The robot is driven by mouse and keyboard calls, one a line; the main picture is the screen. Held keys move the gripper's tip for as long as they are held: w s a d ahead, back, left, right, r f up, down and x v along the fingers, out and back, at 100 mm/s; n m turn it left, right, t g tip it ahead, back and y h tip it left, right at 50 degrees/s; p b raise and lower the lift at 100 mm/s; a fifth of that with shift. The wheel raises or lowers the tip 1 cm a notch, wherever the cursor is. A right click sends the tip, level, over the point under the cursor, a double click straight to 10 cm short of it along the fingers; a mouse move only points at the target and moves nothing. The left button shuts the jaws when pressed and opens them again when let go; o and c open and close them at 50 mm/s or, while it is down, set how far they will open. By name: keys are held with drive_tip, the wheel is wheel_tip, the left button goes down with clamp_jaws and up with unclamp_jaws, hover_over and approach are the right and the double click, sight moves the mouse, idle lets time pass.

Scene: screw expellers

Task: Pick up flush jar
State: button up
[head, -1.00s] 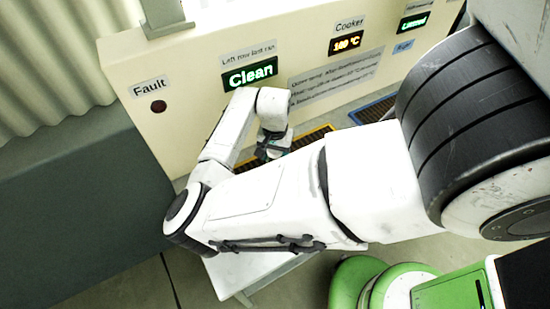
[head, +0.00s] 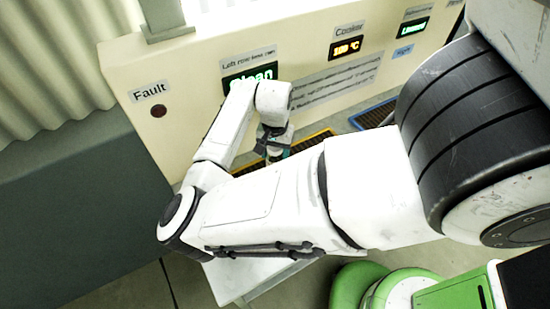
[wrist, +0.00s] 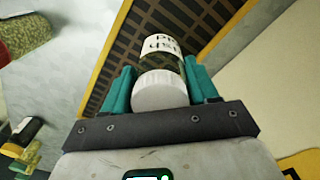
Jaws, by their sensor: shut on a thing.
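The flush jar (wrist: 160,50) shows in the wrist view, with a white lid (wrist: 160,90) towards me and a pale label with dark letters, only partly readable. My gripper (wrist: 161,84) has teal fingers on either side of the jar and is shut on it. In the head view my gripper (head: 272,145) is small beside the machine's front, and the jar cannot be made out there. Beyond the jar is a dark grating with a yellow border (wrist: 95,65). I cannot tell whether the jar touches it.
A cream machine panel (head: 200,100) with a Fault lamp (head: 158,111) and lit displays stands behind my arm. A blue-edged grating (head: 373,114) lies to the right. A dark grey block (head: 80,205) fills the left. Yellow and dark items (wrist: 22,140) show at the wrist view's left.

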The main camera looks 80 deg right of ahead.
drive_tip(key=s+a+r+b, duration=0.1)
drive_tip(key=s+a+r, duration=0.2)
drive_tip(key=s+r, duration=0.6)
drive_tip(key=s, duration=0.4)
drive_tip(key=shift+s+a+r+b, duration=0.15)
drive_tip(key=shift+s+r+b, duration=0.15)
drive_tip(key=shift+s, duration=0.05)
